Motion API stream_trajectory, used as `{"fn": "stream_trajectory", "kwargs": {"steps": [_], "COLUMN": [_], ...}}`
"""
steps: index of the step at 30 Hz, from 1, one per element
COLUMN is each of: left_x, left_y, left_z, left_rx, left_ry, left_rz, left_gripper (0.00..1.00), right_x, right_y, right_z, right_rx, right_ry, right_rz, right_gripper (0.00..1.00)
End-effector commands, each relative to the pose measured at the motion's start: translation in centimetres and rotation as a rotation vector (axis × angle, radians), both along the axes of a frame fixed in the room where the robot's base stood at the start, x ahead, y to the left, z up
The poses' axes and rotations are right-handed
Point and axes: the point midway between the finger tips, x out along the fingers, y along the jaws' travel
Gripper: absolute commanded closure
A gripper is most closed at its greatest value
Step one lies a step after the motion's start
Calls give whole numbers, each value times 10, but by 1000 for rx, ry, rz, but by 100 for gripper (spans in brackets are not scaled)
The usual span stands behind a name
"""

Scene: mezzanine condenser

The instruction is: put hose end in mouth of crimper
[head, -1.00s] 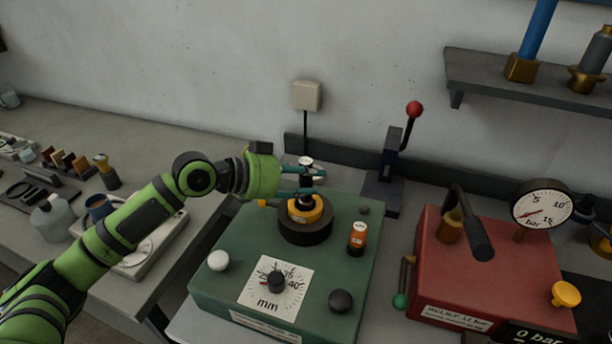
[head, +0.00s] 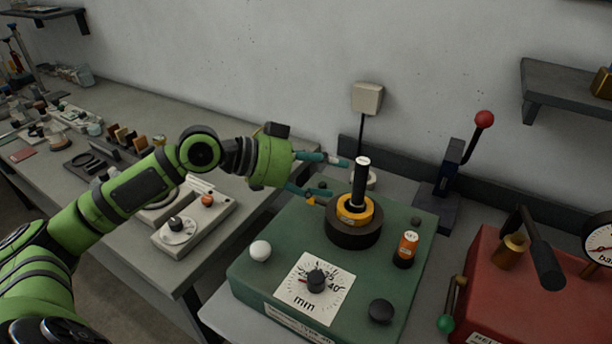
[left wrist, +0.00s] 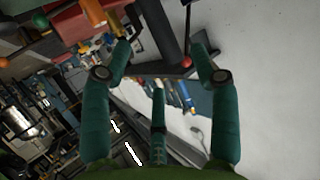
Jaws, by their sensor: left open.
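The crimper (head: 252,272) is a green box with a millimetre dial on top. Its mouth is a dark round collar with a yellow ring (head: 371,214). The black hose end (head: 359,185) stands upright in this mouth, with pale marking at its top. How deep it sits is hidden. My left gripper (head: 338,176) is open, with teal fingers just left of the hose end, apart from it or nearly so. In the left wrist view its fingers (left wrist: 160,55) are spread with nothing held between them. My right gripper is not in view.
A red-ball lever press (head: 447,180) stands behind right, and a red gauge box (head: 492,287) at right. The left bench (head: 62,165) holds small tools.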

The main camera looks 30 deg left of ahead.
Motion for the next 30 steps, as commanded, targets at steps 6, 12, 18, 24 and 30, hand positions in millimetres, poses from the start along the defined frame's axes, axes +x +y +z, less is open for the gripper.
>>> {"fn": "stream_trajectory", "kwargs": {"steps": [6, 12, 18, 24, 30], "left_x": [-19, -27, -28, -28, -28], "left_y": [21, 27, 28, 28, 28], "left_z": [6, 14, 17, 17, 17], "left_rx": [1, 1, 0, 0, 0], "left_ry": [3, 2, -1, -1, -1], "left_rz": [2, -2, -4, -4, -4], "left_gripper": [39, 39, 39, 39, 39], "right_x": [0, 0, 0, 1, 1], "right_y": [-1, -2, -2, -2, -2], "right_z": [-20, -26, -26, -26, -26], "right_rx": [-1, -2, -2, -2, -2], "right_ry": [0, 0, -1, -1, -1], "right_rz": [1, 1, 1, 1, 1], "right_gripper": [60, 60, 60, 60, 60]}}
